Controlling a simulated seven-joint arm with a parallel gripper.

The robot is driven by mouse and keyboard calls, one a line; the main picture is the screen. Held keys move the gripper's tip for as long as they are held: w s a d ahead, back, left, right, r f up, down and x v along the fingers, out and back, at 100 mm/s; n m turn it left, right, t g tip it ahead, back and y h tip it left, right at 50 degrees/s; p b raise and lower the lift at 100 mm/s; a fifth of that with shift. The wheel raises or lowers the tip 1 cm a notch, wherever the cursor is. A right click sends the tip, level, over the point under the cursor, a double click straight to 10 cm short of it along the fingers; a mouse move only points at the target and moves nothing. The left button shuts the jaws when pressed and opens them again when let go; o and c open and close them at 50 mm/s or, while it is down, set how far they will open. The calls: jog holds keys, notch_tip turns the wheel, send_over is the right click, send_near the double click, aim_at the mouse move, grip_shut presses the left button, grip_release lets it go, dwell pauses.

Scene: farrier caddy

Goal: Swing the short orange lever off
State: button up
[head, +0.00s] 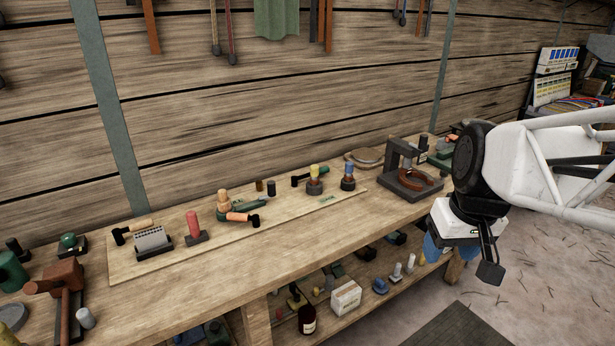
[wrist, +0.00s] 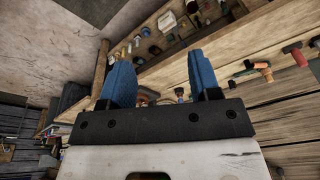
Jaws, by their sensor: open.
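The short orange lever (head: 240,217) lies on the long wooden board on the bench, left of the middle in the head view. It has a dark end at its right, and a peg with an orange-tan top and a green part are close beside it. An orange piece (wrist: 260,66) in the wrist view, beside a red handle, looks like the same lever. My gripper (wrist: 158,70) is open and empty, its two blue fingers apart. In the head view it hangs off the bench's front right, well to the right of the lever.
A red handle (head: 193,226) stands left of the lever. A dark-handled lever (head: 308,176) and two knobs stand to its right. A dark frame (head: 400,168) stands on the bench between the board and my arm. A lower shelf holds a white box (head: 346,298) and a bottle.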

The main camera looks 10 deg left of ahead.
jog(key=w+a+n+g+y, duration=0.1)
jog(key=w+a+n, duration=0.3)
jog(key=w+a, duration=0.85)
jog(key=n+g+y, duration=0.2)
jog(key=n+g, duration=0.1)
jog(key=n, duration=0.8)
send_near(239, 214)
notch_tip(239, 214, down, 2)
jog(key=shift+w+a+f, duration=0.2)
jog(key=shift+a, duration=0.2)
jog(key=shift+x, duration=3.9)
jog(key=shift+s+a+r, duration=0.1)
jog(key=shift+s, duration=0.1)
grip_shut()
